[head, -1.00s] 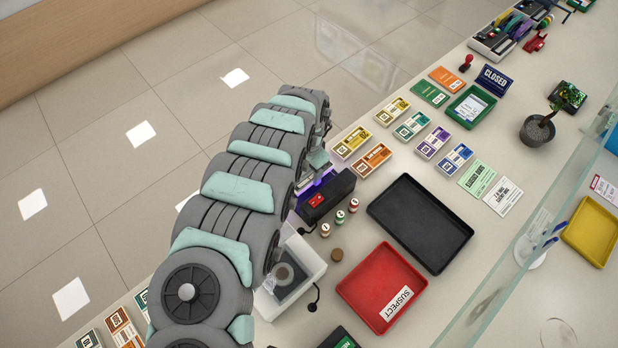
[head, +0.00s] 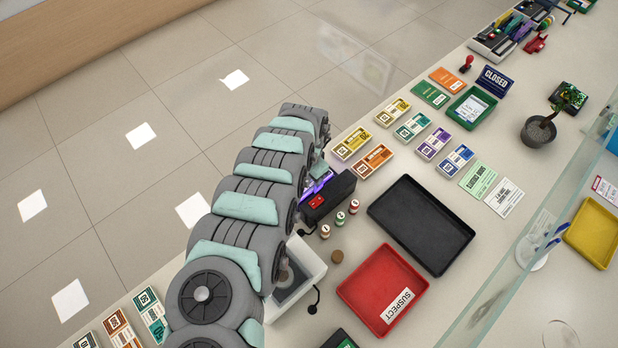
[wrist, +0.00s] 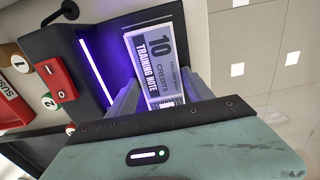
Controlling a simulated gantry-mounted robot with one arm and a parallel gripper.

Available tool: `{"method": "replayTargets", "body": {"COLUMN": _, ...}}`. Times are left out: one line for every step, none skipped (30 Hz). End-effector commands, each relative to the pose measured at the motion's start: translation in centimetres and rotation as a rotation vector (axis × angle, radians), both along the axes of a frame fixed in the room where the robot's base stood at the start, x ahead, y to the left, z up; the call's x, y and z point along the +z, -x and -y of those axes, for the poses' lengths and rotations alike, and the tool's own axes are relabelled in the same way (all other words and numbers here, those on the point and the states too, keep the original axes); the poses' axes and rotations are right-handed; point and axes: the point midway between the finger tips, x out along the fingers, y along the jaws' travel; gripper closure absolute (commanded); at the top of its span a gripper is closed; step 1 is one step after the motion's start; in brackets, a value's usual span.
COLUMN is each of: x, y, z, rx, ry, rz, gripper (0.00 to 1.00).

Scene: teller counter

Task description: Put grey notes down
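The grey notes (wrist: 157,57), a pale bundle printed "10 CREDITS TRAINING NOTE", show in the wrist view between the two grey fingers of my gripper (wrist: 165,98). The fingers sit against both sides of the bundle. The notes are over the black detector (wrist: 75,60), beside its lit purple strip (wrist: 98,70). I cannot tell whether they touch it. In the head view, the detector (head: 335,200) stands at the counter's floor-side edge, and my arm largely hides the gripper and notes there.
A black tray (head: 420,225) and a red SUSPECT tray (head: 375,280) lie right of the detector. Small numbered pots (head: 340,219) stand close by. Coloured note bundles (head: 372,160) lie beyond it. A glass screen (head: 515,255) runs along the right.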

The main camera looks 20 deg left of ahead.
Motion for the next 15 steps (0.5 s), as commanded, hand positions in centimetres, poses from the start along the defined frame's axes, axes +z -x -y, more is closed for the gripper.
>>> {"method": "replayTargets", "body": {"x": 0.03, "y": 0.00, "z": -0.02, "rx": 0.000, "ry": 0.000, "rz": 0.000, "gripper": 0.36}}
{"method": "replayTargets", "body": {"x": 0.03, "y": 0.00, "z": -0.02, "rx": 0.000, "ry": 0.000, "rz": 0.000, "gripper": 0.33}}
{"method": "replayTargets", "body": {"x": 0.03, "y": 0.00, "z": -0.03, "rx": 0.001, "ry": 0.000, "rz": 0.000, "gripper": 0.30}}
{"method": "replayTargets", "body": {"x": 0.04, "y": -0.01, "z": -0.04, "rx": 0.001, "ry": 0.000, "rz": 0.000, "gripper": 0.27}}
{"method": "replayTargets", "body": {"x": 0.04, "y": 0.01, "z": -0.04, "rx": 0.001, "ry": 0.000, "rz": 0.000, "gripper": 0.25}}
{"method": "replayTargets", "body": {"x": 0.04, "y": 0.01, "z": -0.04, "rx": 0.001, "ry": 0.000, "rz": 0.000, "gripper": 0.24}}
{"method": "replayTargets", "body": {"x": 0.04, "y": 0.01, "z": -0.04, "rx": 0.001, "ry": 0.000, "rz": 0.000, "gripper": 0.24}}
{"method": "replayTargets", "body": {"x": 0.04, "y": 0.01, "z": -0.04, "rx": 0.001, "ry": 0.000, "rz": 0.000, "gripper": 0.24}}
{"method": "replayTargets", "body": {"x": 0.04, "y": 0.01, "z": -0.04, "rx": 0.001, "ry": 0.000, "rz": 0.000, "gripper": 0.24}}
{"method": "replayTargets", "body": {"x": 0.04, "y": 0.01, "z": -0.04, "rx": 0.001, "ry": 0.000, "rz": 0.000, "gripper": 0.24}}
{"method": "replayTargets", "body": {"x": 0.05, "y": -0.01, "z": -0.04, "rx": 0.001, "ry": 0.000, "rz": 0.000, "gripper": 0.24}}
{"method": "replayTargets", "body": {"x": 0.09, "y": 0.00, "z": -0.04, "rx": 0.001, "ry": 0.000, "rz": 0.000, "gripper": 0.24}}
{"method": "replayTargets", "body": {"x": 0.18, "y": -0.01, "z": -0.06, "rx": 0.001, "ry": 0.000, "rz": 0.000, "gripper": 0.24}}
{"method": "replayTargets", "body": {"x": 0.34, "y": 0.00, "z": -0.09, "rx": 0.001, "ry": -0.001, "rz": 0.000, "gripper": 0.24}}
{"method": "replayTargets", "body": {"x": 0.60, "y": -0.01, "z": -0.12, "rx": 0.001, "ry": -0.001, "rz": 0.000, "gripper": 0.24}}
